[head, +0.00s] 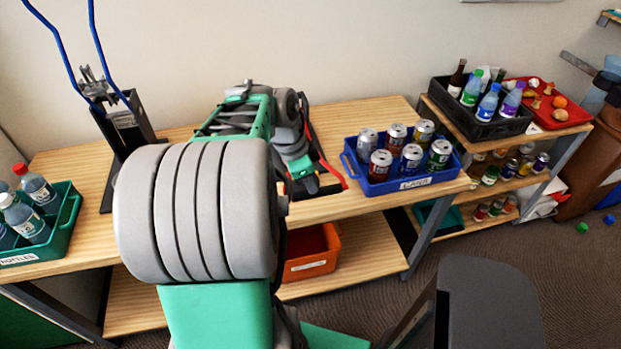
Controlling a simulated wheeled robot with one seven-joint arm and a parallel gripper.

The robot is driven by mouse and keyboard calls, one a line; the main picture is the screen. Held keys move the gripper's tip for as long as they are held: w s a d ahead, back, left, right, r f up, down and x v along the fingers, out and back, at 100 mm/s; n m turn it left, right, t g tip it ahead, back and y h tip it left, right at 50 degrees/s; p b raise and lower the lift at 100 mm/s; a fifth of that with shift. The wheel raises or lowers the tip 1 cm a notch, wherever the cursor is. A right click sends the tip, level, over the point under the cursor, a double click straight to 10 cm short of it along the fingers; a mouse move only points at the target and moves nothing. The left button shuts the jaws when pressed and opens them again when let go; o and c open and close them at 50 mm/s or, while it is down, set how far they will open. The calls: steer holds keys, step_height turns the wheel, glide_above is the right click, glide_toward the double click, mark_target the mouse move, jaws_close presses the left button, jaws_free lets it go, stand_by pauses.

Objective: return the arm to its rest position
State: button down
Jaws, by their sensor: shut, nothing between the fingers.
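My arm reaches up from the bottom of the head view, with a large grey ribbed joint in front and green and grey links folded behind it. My gripper (318,184) is at the far end of the arm, low over the wooden table (375,115), left of the blue crate (400,186). It is shut and holds nothing. Its fingertips are small and dark here, partly hidden by my own links. A red strip runs beside it.
The blue crate holds several cans. An orange bin (312,252) sits on the lower shelf. A shelf unit at right carries a black crate (480,121) and red tray (545,117).

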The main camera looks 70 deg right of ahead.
steer(key=s+v, duration=0.1)
steer(key=v, duration=1)
steer(key=shift+a+r, duration=0.25)
steer(key=shift+r, duration=0.25)
